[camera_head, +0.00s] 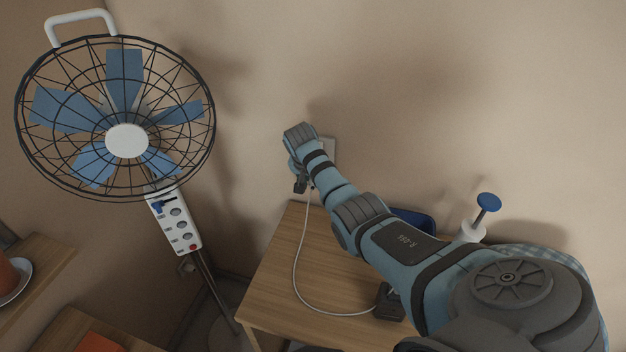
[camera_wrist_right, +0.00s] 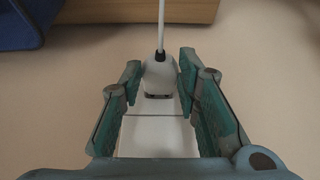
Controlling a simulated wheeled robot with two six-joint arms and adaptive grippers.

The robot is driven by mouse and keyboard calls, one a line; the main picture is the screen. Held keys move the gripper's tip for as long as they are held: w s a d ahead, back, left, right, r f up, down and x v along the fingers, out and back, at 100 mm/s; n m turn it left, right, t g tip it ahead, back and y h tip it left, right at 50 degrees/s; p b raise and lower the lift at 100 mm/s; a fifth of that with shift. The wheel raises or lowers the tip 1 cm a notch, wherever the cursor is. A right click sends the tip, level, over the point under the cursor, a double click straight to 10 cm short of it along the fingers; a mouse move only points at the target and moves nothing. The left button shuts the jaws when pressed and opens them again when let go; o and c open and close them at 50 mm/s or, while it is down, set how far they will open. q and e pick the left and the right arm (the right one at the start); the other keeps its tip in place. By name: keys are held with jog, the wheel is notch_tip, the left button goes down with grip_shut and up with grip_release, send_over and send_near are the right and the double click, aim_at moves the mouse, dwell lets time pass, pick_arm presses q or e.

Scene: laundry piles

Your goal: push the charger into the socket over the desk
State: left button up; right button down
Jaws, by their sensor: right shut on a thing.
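The white charger (camera_wrist_right: 158,76) shows in the right wrist view between the fingertips of my right gripper (camera_wrist_right: 160,78), which is shut on it. A white cable (camera_wrist_right: 161,25) runs from it. A white socket plate (camera_wrist_right: 155,138) on the wall lies just beyond the fingers, and a dark strip shows at the charger's edge against the plate. I cannot tell how deep the charger sits. In the head view my right gripper (camera_head: 299,180) is at the wall over the desk (camera_head: 275,285), beside the partly hidden socket plate (camera_head: 329,149). My left gripper is not in view.
A standing fan (camera_head: 126,141) with a control panel (camera_head: 177,225) stands left of the desk. The cable (camera_head: 297,270) loops over the desk to a dark object (camera_head: 389,303). A blue item (camera_head: 415,219) and a blue-topped white object (camera_head: 487,203) are behind my arm.

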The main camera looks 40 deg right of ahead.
jog(key=shift+w+d+b, duration=0.45)
jog(key=shift+d+b, duration=0.15)
jog(key=shift+b, duration=0.2)
dwell(1.1)
jog(key=c, duration=1.1)
grip_release()
jog(key=s+a+p, duration=0.1)
jog(key=a, duration=0.1)
jog(key=s+a+p, duration=0.2)
jog(key=a, duration=0.1)
jog(key=s+a+p, duration=0.2)
jog(key=shift+s+a, duration=0.1)
jog(key=shift+a, duration=0.15)
